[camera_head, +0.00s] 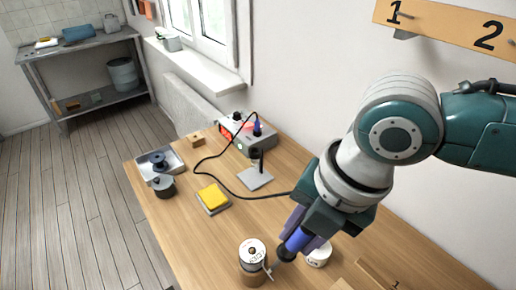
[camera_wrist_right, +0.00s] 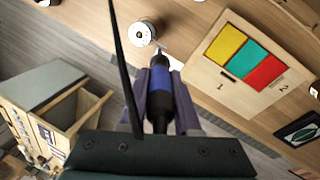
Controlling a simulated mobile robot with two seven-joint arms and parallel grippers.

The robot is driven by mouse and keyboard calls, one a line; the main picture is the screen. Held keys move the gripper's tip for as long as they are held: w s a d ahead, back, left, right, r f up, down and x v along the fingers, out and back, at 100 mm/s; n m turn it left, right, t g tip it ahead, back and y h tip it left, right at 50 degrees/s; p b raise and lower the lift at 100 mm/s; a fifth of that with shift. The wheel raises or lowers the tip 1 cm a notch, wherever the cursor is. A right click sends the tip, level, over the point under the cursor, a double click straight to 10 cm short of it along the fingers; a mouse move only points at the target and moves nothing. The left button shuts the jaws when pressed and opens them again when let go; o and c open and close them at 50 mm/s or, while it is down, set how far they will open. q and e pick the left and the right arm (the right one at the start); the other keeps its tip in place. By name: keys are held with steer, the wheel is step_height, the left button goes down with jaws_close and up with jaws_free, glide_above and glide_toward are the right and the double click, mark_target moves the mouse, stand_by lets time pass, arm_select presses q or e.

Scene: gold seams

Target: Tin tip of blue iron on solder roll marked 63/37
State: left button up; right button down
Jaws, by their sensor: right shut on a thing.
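The blue soldering iron (camera_head: 297,241) is in my right gripper (camera_head: 308,236), whose purple fingers are shut around its handle. The iron is tilted, with its tip pointing down and left. A solder roll (camera_head: 252,252) with a white, printed top stands on the table at the front. I cannot read its print for sure. The tip is close beside the roll's right side; I cannot tell whether they touch. In the right wrist view the iron (camera_wrist_right: 160,72) points at the white roll (camera_wrist_right: 142,33), its tip near the rim. My left gripper is not in view.
A white round item (camera_head: 319,254) stands right of the iron. A yellow sponge (camera_head: 213,196), a stand (camera_head: 256,179), a grey station (camera_head: 240,136) and a metal tray (camera_head: 150,165) with dark spools lie farther back. The iron's black cable crosses the table. The wrist view shows a coloured board (camera_wrist_right: 240,55).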

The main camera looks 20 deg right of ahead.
steer(key=shift+f+b, duration=0.5)
steer(key=shift+f, duration=0.1)
stand_by(0.7)
stand_by(1.2)
